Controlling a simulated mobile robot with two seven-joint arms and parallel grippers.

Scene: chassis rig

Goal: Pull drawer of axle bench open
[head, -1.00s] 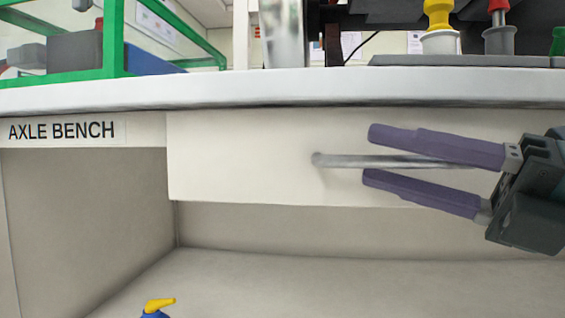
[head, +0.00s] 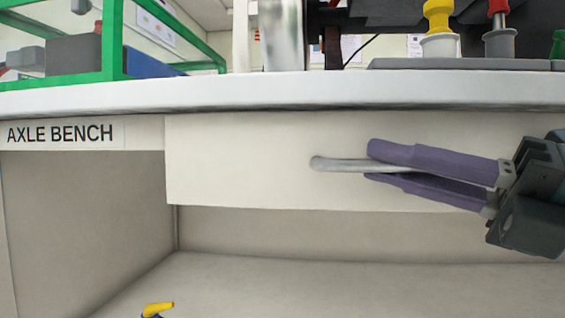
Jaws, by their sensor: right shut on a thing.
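The axle bench (head: 270,92) has a label reading AXLE BENCH on its front at left. Its cream drawer (head: 240,165) sits under the worktop and looks shut or nearly so. A grey metal bar handle (head: 340,165) runs across the drawer front. My right gripper (head: 368,162) comes in from the right. Its purple fingers are shut on the handle, one above and one below. The handle's left end shows; the rest is hidden between the fingers. My left gripper is not in view.
On the worktop stand a green-framed clear case (head: 112,40) at left, a shiny metal cylinder (head: 283,35), and a yellow-handled tool (head: 438,22) in a holder at right. Below the drawer is an open recess with a yellow and blue object (head: 157,309) low down.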

